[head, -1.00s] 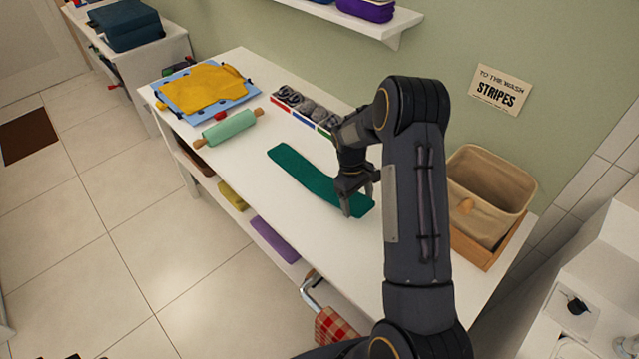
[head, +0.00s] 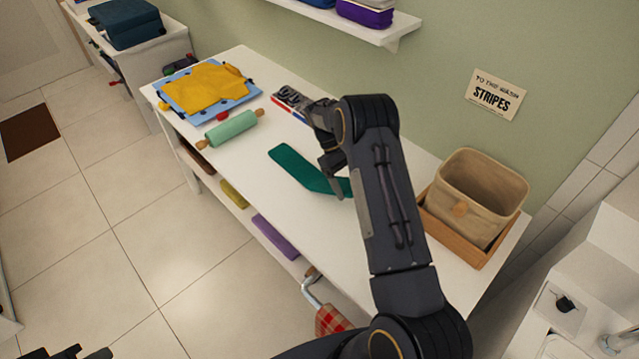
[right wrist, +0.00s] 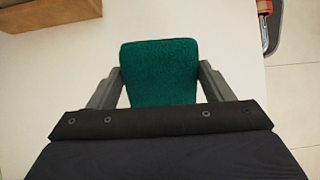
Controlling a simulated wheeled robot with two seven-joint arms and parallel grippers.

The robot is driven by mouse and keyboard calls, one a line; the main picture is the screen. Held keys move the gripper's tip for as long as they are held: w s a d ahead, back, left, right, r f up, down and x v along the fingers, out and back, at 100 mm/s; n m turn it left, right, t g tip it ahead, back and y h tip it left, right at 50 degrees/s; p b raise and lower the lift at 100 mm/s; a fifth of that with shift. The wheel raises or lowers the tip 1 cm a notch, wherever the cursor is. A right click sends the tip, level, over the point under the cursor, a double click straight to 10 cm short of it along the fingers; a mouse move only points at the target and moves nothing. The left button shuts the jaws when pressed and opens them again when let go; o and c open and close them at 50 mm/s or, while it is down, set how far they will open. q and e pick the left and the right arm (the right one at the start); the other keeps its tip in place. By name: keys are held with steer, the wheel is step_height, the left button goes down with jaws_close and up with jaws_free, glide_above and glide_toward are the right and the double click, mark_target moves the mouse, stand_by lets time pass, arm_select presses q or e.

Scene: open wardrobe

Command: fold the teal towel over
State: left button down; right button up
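The teal towel (head: 298,168) is a long strip lying on the white table. Its far part is flat, and its near end bends up at an angle beside my right gripper (head: 334,184). In the right wrist view the towel's end (right wrist: 160,72) sits between my right gripper's two fingers (right wrist: 160,84), which close against its side edges. My right arm hides part of the towel's near end in the head view. A dark piece at the bottom left edge of the head view looks like my left gripper (head: 72,352); its fingers are mostly cut off.
A pale green roller (head: 231,128) and a yellow cloth (head: 207,90) on a blue board lie further left. A sectioned holder (head: 288,101) stands behind the towel. A beige basket (head: 475,205) in a wooden tray stands right.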

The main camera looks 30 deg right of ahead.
steer(key=shift+w+r, duration=0.1)
steer(key=shift+r, duration=0.05)
steer(key=shift+w+a+r+g+h, duration=0.15)
steer(key=shift+w+r+g+h, duration=0.15)
steer(key=shift+w+r+g, duration=0.65)
steer(key=shift+w+a+r+g, duration=0.25)
steer(key=shift+w+r, duration=0.15)
